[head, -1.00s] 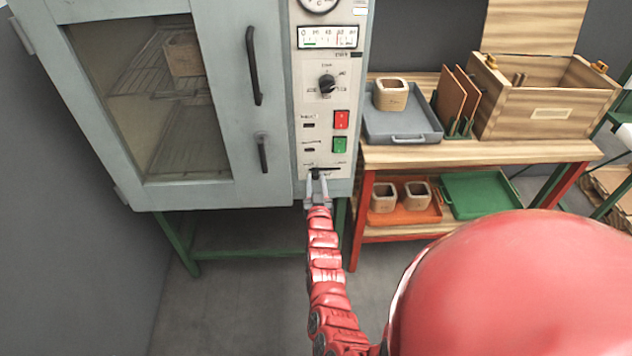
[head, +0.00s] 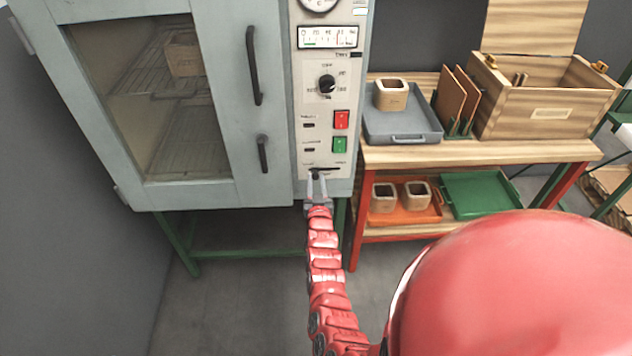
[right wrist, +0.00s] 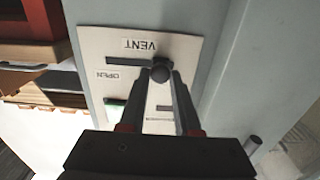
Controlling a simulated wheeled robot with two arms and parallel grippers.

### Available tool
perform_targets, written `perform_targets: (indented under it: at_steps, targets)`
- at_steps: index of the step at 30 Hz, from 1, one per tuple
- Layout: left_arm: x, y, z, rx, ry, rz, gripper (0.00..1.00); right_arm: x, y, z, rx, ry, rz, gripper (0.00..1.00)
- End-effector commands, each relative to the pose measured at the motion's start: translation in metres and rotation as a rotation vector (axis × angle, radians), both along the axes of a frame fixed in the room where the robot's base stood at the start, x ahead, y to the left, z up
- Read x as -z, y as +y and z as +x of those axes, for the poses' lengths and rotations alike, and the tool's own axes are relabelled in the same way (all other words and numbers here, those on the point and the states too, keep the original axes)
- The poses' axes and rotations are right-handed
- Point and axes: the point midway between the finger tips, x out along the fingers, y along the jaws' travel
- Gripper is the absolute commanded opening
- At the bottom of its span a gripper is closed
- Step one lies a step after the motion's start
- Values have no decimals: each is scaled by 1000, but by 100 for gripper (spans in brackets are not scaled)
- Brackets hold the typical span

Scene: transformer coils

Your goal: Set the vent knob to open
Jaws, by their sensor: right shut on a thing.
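The vent knob (right wrist: 160,74) is a small dark round knob on a horizontal slot in the pale VENT plate (right wrist: 125,45) low on the oven's control panel. In the right wrist view the lettering is upside down, and the slot runs left from the knob towards the word OPEN. The knob is at the end away from OPEN. In the head view the slot (head: 331,169) extends to the right of my fingertips. My right gripper (head: 316,174) is shut on the knob, one finger on each side, as the right wrist view (right wrist: 160,85) shows. My left gripper is out of view.
Above the slot are green (head: 339,144) and red (head: 341,120) buttons and a black dial (head: 327,84). The oven door (head: 226,100) is closed, with dark handles to the left of the panel. A wooden bench (head: 470,153) with trays stands to the right.

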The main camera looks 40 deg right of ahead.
Motion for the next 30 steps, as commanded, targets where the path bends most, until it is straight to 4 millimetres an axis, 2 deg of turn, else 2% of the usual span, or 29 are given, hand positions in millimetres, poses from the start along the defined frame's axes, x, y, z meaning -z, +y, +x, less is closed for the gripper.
perform_targets:
  at_steps: [17, 27, 30]
  targets:
    - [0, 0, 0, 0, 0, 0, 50, 2, -3, -2, -1, 3, -2, 0]
    - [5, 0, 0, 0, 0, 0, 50, 4, -45, -29, -1, 7, -3, 0]
    - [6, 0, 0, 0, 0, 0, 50, 3, -52, -33, -1, 6, 0, 0]
